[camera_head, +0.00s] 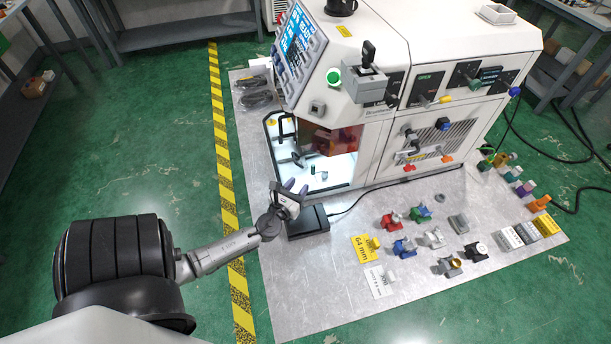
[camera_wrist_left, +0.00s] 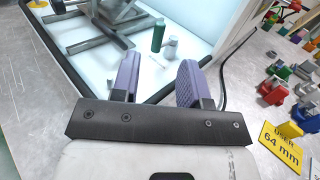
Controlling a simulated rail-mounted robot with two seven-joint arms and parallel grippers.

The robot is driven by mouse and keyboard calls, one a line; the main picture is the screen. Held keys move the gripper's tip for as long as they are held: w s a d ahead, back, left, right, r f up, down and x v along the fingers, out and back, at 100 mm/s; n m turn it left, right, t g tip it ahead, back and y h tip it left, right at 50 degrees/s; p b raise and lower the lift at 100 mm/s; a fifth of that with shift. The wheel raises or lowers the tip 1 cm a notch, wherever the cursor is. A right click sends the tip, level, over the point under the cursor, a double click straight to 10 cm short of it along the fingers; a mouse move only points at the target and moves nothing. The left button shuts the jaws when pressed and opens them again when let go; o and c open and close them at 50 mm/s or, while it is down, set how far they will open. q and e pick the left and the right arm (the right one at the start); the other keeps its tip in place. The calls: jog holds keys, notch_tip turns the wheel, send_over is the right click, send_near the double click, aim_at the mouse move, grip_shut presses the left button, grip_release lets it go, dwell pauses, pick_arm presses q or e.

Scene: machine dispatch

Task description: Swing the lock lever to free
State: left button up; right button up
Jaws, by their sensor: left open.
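The white machine (camera_head: 383,125) stands on a grey metal plate. Its slanted side carries a grey box with an upright black lever (camera_head: 368,52). Its upper panel has a yellow-tipped handle (camera_head: 440,100) beside a green label. I cannot tell which of these is the lock lever. My left gripper (camera_head: 291,189) is open and empty, low in front of the machine's lit chamber (camera_head: 325,175), well below these controls. In the left wrist view its purple fingers (camera_wrist_left: 160,78) stand apart, with a green cylinder (camera_wrist_left: 158,35) and a small grey cylinder (camera_wrist_left: 170,49) beyond them in the chamber.
A black flat box (camera_head: 308,222) with a cable lies just below the gripper. Several coloured parts (camera_head: 404,246) and a yellow "64 mm" card (camera_head: 365,247) lie on the plate (camera_head: 330,290) to the right. Benches stand behind.

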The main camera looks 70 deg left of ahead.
pick_arm(q)
jog(key=shift+v, duration=1.85)
jog(key=shift+s+d+r+n+g+y, duration=0.1)
jog(key=shift+d+r+n+g+y, duration=0.05)
jog(key=shift+n, duration=0.4)
jog(key=shift+d+r+n+g+y, duration=0.1)
jog(key=shift+d+n+g+y, duration=0.1)
jog(key=shift+n, duration=0.35)
jog(key=d+n+g, duration=0.1)
jog(key=n, duration=0.3)
jog(key=s+d+n+g, duration=0.1)
jog(key=d+n, duration=0.1)
jog(key=n, duration=0.1)
jog(key=s+d+n+g, duration=0.1)
jog(key=n+g, duration=0.1)
jog(key=n, duration=0.2)
jog(key=shift+d+r+n, duration=0.1)
jog(key=shift+d+n, duration=0.2)
jog(key=s+d+n+g+h, duration=0.35)
jog(key=d+n+h, duration=0.3)
jog(key=d, duration=0.55)
jog(key=s+d+n+g+h, duration=0.3)
jog(key=s+d+n+h, duration=0.3)
jog(key=d, duration=0.5)
notch_tip(320, 180, up, 27)
jog(key=w+y+p, duration=0.1)
jog(key=p, duration=2.5)
jog(key=shift+a+n+p, duration=0.2)
jog(key=shift+n+p, duration=0.15)
